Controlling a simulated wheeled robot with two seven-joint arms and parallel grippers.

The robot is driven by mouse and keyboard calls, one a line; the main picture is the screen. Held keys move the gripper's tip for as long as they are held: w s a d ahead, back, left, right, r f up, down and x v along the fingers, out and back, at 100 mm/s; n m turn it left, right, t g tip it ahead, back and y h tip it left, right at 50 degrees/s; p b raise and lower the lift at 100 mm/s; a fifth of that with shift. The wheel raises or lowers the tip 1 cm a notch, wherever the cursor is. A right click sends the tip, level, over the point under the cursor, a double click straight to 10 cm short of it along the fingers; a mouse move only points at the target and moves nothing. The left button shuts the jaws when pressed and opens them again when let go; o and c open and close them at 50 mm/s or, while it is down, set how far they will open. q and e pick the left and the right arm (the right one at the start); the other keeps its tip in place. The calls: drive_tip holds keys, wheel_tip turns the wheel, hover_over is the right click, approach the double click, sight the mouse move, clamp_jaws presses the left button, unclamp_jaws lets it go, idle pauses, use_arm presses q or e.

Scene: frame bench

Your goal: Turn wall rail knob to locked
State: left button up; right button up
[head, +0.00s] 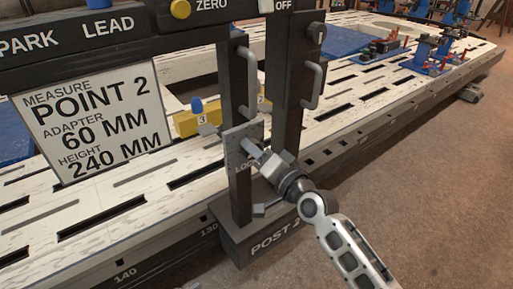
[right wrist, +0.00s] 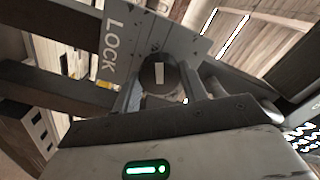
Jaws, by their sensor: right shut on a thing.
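The rail knob (right wrist: 158,74) is dark and round with a pale mark on its face. It sits on a grey plate (right wrist: 121,30) lettered LOCK, which in the head view (head: 236,140) is fixed to a dark post of POST 2. My right gripper (head: 254,148) comes from the lower right and is shut on the knob, one finger on each side in the right wrist view. In the head view the gripper mostly hides the knob. The pale mark runs nearly upright in the wrist picture; I cannot tell the knob's exact setting. My left gripper is not in view.
Two dark uprights with grey handles (head: 312,85) rise beside the plate. A sign reading POINT 2 (head: 92,120) hangs at the left. A yellow block (head: 188,122) lies behind. The slotted white bench (head: 345,110) runs back right, with open floor (head: 440,190) in front.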

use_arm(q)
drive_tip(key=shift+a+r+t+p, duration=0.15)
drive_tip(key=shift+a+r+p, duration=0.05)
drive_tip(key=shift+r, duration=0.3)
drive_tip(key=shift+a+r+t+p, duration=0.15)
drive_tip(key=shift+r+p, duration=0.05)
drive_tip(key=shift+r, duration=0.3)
use_arm(e)
drive_tip(key=m, duration=0.4)
drive_tip(key=shift+m, duration=0.3)
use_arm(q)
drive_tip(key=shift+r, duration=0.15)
use_arm(e)
drive_tip(key=o, duration=1)
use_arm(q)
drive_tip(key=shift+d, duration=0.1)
